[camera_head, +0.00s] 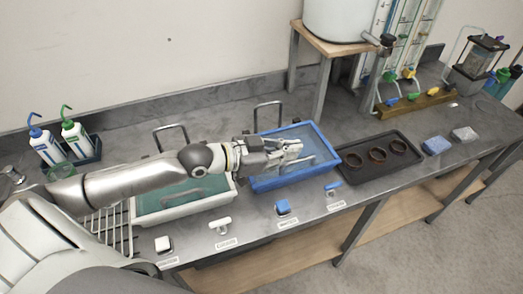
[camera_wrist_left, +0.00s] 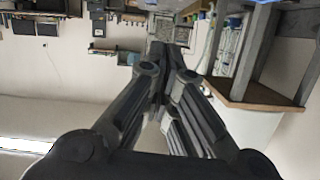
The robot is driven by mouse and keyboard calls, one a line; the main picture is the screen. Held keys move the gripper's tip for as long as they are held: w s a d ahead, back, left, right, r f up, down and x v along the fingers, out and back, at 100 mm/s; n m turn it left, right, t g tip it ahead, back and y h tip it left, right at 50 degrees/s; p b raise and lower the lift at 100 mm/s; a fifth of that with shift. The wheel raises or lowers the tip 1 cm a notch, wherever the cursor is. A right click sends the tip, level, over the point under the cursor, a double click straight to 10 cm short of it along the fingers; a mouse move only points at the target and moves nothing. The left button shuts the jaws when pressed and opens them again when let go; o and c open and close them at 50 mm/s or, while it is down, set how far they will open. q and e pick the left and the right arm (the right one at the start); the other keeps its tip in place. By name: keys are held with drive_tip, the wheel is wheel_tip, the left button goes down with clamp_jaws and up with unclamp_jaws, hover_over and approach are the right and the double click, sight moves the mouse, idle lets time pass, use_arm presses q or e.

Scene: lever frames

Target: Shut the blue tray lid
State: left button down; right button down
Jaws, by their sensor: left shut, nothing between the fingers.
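The blue tray (camera_head: 290,183) sits on the grey bench in the middle of the head view. It has a bright blue rim and a paler blue-grey inside, with a grey curved handle-like piece (camera_head: 302,162) partly showing. A grey metal hoop (camera_head: 268,104) stands behind it. I cannot tell which part is the lid or how far it is closed. My left gripper (camera_head: 298,147) is over the tray, shut and empty; I cannot tell if it touches the tray. Its closed fingers (camera_wrist_left: 170,58) also show in the left wrist view. My right gripper is not in view.
A white tray (camera_head: 190,212) with a teal inside stands left, under my left arm. A dark tray (camera_head: 372,180) with brown rings lies right. Small blue and white handles (camera_head: 283,207) line the front edge. A white tank (camera_head: 335,20) on a wooden stand rises behind.

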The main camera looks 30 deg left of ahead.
use_arm(q)
drive_tip(key=v, duration=0.7)
drive_tip(key=shift+s+a, duration=0.15)
drive_tip(key=shift+a, duration=0.05)
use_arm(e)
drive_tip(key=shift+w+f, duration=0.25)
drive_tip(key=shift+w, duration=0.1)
use_arm(q)
drive_tip(key=shift+f, duration=0.15)
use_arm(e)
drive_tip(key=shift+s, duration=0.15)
